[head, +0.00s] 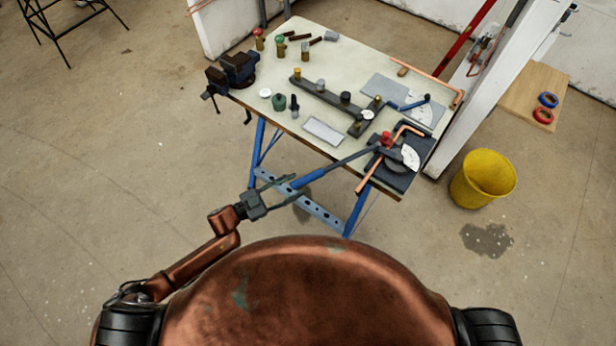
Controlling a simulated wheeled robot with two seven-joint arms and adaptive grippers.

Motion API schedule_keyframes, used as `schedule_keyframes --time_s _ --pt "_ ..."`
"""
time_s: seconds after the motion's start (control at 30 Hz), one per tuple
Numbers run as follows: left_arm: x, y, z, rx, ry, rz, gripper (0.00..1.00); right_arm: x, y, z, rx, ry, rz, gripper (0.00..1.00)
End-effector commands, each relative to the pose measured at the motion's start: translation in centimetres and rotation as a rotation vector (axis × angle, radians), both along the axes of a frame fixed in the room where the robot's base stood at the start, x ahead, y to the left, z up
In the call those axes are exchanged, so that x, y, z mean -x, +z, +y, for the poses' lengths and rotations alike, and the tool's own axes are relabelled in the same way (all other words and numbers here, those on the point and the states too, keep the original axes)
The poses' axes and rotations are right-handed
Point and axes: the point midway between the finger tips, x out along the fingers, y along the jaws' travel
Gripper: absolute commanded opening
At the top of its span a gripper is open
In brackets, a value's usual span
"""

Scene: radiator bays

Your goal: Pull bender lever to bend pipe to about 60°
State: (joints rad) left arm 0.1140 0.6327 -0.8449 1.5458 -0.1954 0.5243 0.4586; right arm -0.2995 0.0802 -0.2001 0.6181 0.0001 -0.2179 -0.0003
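The pipe bender (398,166) sits at the near right corner of the workbench, with a red knob and a white angle dial (410,157). A copper pipe (369,178) lies in it; one end sticks out toward the near edge, and its far part is bent at the bender. The bender lever (345,161) reaches left and toward me past the bench edge and ends in a blue grip (309,178). My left gripper (291,186) is at the end of this grip, its fingers apart on either side. Contact cannot be made out. My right gripper is out of view.
The workbench (345,63) also holds a vise (238,70), a dark bar with knobs (322,93), a grey plate with a small blue-handled tool (411,103), and small fittings. A yellow bucket (483,178) stands right of the bench.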

Motion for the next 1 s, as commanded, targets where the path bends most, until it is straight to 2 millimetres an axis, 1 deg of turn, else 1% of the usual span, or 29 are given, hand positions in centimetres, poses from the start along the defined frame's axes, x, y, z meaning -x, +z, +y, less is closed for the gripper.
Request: schedule_keyframes --time_s 0.03,0.2,0.4,0.53,0.73,1.0 --pt "-0.4 0.2 -0.8 0.003 -0.001 -0.001 0.39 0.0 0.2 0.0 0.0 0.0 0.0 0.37" --pt "-1.7 0.2 -3.2 0.002 0.0 -0.001 0.39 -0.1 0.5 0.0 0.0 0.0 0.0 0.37" --pt "-2.7 0.1 -4.9 0.0 0.002 0.0 0.39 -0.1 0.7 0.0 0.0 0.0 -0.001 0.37" --pt "-2.9 0.0 -5.2 -0.001 0.002 -0.001 0.39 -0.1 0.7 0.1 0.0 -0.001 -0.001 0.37" --pt "-2.9 0.0 -5.2 -0.001 0.002 -0.001 0.39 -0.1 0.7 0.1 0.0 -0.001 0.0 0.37" --pt "-2.9 0.0 -5.2 -0.001 0.002 -0.001 0.21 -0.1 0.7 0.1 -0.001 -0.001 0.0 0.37"
